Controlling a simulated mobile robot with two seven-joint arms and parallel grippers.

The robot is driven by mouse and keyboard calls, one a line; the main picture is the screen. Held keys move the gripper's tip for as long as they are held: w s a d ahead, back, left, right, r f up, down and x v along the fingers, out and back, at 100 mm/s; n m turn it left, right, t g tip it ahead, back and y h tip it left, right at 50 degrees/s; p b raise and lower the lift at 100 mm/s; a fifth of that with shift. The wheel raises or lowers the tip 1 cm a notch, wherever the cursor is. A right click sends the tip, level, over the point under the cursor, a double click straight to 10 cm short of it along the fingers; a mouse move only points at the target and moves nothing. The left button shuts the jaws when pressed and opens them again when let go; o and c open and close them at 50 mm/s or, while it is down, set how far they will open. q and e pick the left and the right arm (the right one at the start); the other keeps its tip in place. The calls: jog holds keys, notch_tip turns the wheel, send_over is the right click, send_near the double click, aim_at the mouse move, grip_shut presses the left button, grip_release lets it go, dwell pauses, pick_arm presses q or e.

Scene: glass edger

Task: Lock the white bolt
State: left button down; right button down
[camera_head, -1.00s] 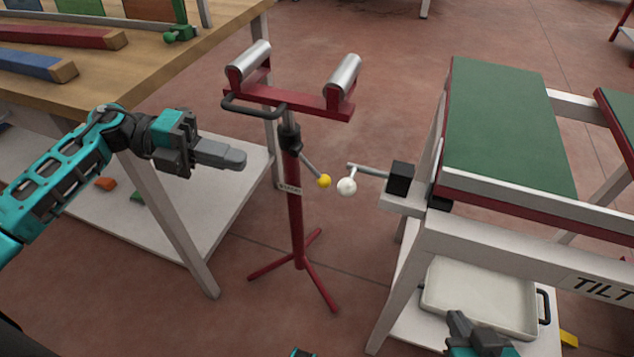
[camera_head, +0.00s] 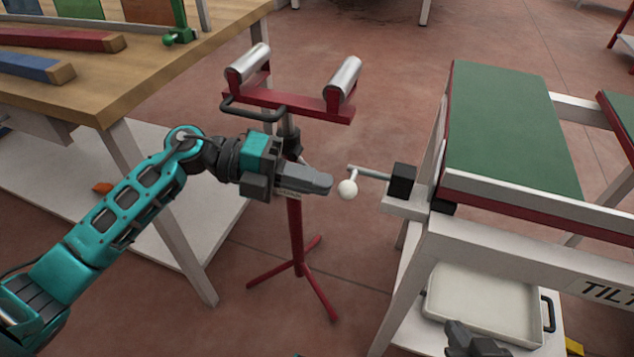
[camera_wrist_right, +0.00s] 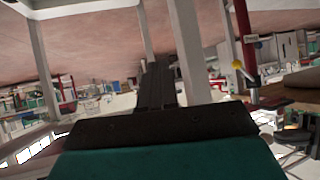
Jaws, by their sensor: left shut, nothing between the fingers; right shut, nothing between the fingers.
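The white bolt's round knob (camera_head: 347,190) hangs on a short arm from a grey rod that runs into a black block (camera_head: 402,180) on the white frame of the green-topped table. My left gripper (camera_head: 328,184) is shut and empty, its fingertips just left of the white knob in the picture; I cannot tell whether they touch. My right gripper (camera_head: 470,335) shows at the bottom of the head view, near the white tray, shut and empty. It also fills the middle of the right wrist view (camera_wrist_right: 158,75).
A red roller stand (camera_head: 296,235) stands behind my left gripper. The green-topped table (camera_head: 505,130) is at the right, with a white tray (camera_head: 490,300) on its lower shelf. A wooden bench (camera_head: 130,75) is at the left. In the right wrist view a yellow knob (camera_wrist_right: 237,65) shows.

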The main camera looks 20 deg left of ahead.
aim_at(342, 189)
pick_arm(q)
jog(key=shift+d+f, duration=0.1)
jog(key=shift+d, duration=0.25)
pick_arm(e)
jog(key=shift+w+a+r, duration=0.1)
jog(key=shift+r, duration=0.05)
jog(key=shift+r, duration=0.1)
pick_arm(q)
jog(key=d+p, duration=0.2)
jog(key=d, duration=0.1)
jog(key=shift+d+r, duration=0.2)
jog(key=shift+d, duration=0.1)
jog(key=shift+d+f, duration=0.1)
jog(key=shift+d, duration=0.05)
pick_arm(e)
jog(key=shift+d+r, duration=0.25)
jog(key=shift+d, duration=0.1)
